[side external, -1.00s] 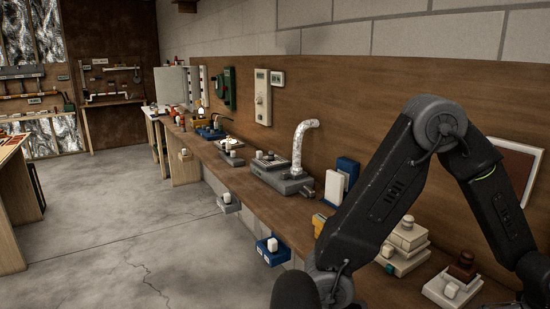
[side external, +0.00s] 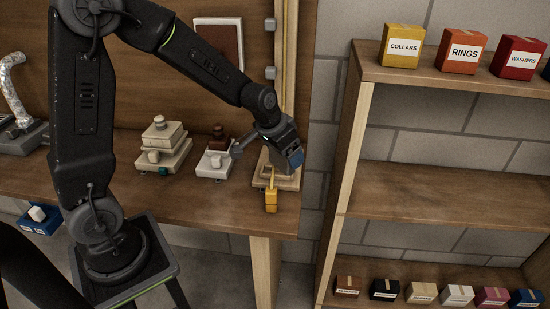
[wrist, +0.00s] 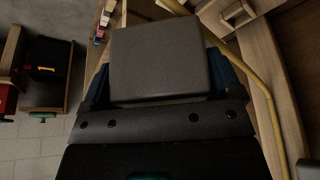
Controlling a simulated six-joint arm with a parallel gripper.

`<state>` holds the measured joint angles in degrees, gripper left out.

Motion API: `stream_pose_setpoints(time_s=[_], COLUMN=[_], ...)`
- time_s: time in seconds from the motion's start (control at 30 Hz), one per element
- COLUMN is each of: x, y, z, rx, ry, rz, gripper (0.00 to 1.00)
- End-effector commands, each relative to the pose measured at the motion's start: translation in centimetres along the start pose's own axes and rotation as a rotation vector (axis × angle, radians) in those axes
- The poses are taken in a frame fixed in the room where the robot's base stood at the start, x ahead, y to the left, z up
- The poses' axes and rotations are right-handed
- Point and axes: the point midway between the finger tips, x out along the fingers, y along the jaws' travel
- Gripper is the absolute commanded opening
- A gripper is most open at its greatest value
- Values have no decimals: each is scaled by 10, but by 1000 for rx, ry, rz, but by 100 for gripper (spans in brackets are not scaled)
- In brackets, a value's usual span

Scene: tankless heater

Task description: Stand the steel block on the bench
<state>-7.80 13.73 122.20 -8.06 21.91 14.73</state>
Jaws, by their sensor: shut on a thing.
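The steel block (wrist: 160,55) is a plain dark grey block with rounded corners, close up in the wrist view. It sits between the blue fingers of my gripper (wrist: 157,78), which is shut on it. In the side external view my gripper (side external: 291,158) points down above the right end of the wooden bench (side external: 225,205), near a pale stepped block and a yellow fitting. In that view I cannot make out the steel block apart from the gripper. Whether the block touches anything below cannot be told.
A yellow fitting (side external: 271,200) hangs at the bench front edge under my gripper. A cream stepped fixture (side external: 163,145) and a white fixture with a brown knob (side external: 214,163) stand to the left. A shelf (side external: 450,192) with labelled boxes stands to the right. Bare bench lies in front of the fixtures.

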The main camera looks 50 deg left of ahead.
Motion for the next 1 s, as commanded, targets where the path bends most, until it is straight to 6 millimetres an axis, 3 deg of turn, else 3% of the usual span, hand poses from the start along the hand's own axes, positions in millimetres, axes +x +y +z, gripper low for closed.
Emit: stream_pose_setpoints(time_s=[0.03,0.27,0.6,1.0], x=[-13,-23,-50,-76], y=[0,-27,-78,-117], z=[-6,24,90,155], rx=[0,-198,-649,-1089], ry=[8,1,2,2], rz=[-2,-85,-274,-455], gripper=[52,52,52,52])
